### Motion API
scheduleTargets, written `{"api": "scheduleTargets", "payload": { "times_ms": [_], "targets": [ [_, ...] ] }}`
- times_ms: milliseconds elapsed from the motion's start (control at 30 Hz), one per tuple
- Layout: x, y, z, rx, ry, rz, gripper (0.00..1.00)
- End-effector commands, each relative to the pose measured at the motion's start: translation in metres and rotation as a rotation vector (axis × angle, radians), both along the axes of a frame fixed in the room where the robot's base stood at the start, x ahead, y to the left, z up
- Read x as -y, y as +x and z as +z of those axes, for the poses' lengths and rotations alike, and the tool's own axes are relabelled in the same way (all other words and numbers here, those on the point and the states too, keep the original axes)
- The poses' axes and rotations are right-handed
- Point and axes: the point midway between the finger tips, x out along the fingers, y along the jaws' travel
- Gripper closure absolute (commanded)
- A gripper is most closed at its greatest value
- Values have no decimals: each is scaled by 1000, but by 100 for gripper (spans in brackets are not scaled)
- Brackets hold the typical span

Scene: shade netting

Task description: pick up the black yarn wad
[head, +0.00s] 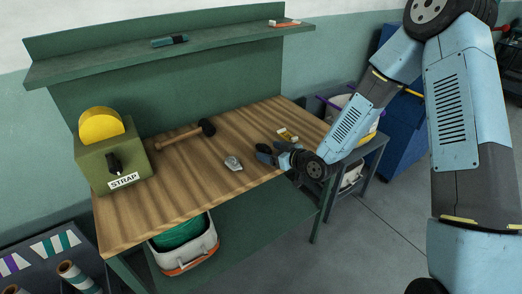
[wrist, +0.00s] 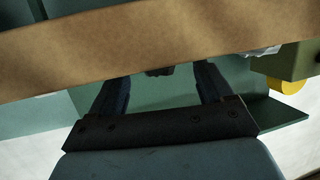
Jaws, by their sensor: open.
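My gripper (head: 266,153) is low over the right part of the wooden bench top, pointing left. In the wrist view my gripper (wrist: 158,88) is open, its two dark fingers spread apart with nothing gripped. A small dark shape (wrist: 159,72) shows between the fingers at the edge of the wood. I cannot tell whether it is the black yarn wad or the mallet's head. In the head view I cannot make out the wad apart from the dark fingers; it may be hidden by them.
A mallet (head: 185,135) with a black head lies behind and left of my gripper. A crumpled grey lump (head: 233,163) lies just left of it. A green box marked STRAP (head: 122,160) stands at the bench's left. A small white and orange item (head: 287,135) lies close behind my gripper.

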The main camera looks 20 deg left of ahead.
Motion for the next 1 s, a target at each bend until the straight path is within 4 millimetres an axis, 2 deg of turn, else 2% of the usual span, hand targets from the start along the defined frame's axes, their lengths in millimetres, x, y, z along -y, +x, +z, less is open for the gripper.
{"api": "scheduleTargets", "payload": {
  "times_ms": [133, 367, 900, 1000],
  "targets": [
    [-7, 7, -5, 0, 0, -11, 20],
    [-12, 5, -5, 0, 0, -4, 21],
    [-14, 3, -5, 0, -1, 0, 73],
    [-14, 3, -5, 0, -1, 0, 78]
  ]
}}
